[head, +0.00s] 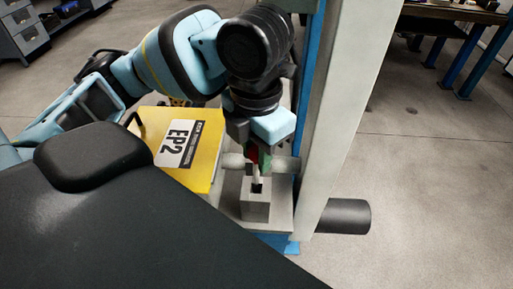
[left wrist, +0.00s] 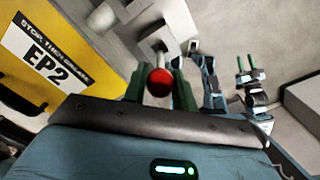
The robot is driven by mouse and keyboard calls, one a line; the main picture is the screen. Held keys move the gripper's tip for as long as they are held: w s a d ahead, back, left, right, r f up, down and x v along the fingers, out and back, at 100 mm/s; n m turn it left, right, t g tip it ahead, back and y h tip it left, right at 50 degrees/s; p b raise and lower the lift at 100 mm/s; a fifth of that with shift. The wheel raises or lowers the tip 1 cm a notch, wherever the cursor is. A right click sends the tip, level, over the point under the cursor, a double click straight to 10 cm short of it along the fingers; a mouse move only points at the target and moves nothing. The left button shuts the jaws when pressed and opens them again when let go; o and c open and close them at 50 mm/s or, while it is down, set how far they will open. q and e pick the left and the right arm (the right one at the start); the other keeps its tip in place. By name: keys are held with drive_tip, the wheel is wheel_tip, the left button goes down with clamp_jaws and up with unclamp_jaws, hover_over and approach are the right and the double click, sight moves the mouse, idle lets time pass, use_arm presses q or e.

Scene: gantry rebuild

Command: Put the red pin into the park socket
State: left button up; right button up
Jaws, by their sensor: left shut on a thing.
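My left gripper (head: 258,162) is shut on the red pin (head: 252,155), with its green fingers on either side of it. In the left wrist view the pin's round red head (left wrist: 159,82) shows between the fingers. A pale shaft hangs below the fingers in the head view. Its lower end is at or just above the dark square hole of the grey socket block (head: 256,210); I cannot tell whether it has entered. My right gripper (left wrist: 246,68) shows small in the left wrist view, its green fingers apart, with nothing seen between them.
A yellow EP2 box (head: 196,130) stands close left of the socket; it also shows in the left wrist view (left wrist: 75,35). A tall grey and blue post (head: 345,105) rises just right of the gripper. A dark cylinder (head: 343,216) sticks out beyond it.

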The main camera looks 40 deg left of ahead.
sight(256, 183)
use_arm(q)
drive_tip(key=shift+f, duration=0.8)
use_arm(e)
drive_tip(key=shift+s+f, duration=0.2)
drive_tip(key=shift+f, duration=0.1)
use_arm(q)
drive_tip(key=shift+f, duration=0.65)
use_arm(e)
drive_tip(key=shift+s+a+f, duration=0.1)
drive_tip(key=shift+s+f, duration=0.05)
drive_tip(key=shift+f, duration=0.05)
use_arm(q)
drive_tip(key=shift+f+b, duration=0.4)
drive_tip(key=shift+f, duration=0.3)
use_arm(e)
drive_tip(key=shift+s+f, duration=0.25)
use_arm(q)
drive_tip(key=shift+f, duration=0.65)
use_arm(e)
drive_tip(key=shift+s+f, duration=0.15)
drive_tip(key=shift+f, duration=0.05)
use_arm(q)
drive_tip(key=o, duration=1.6)
drive_tip(key=shift+o, duration=0.2)
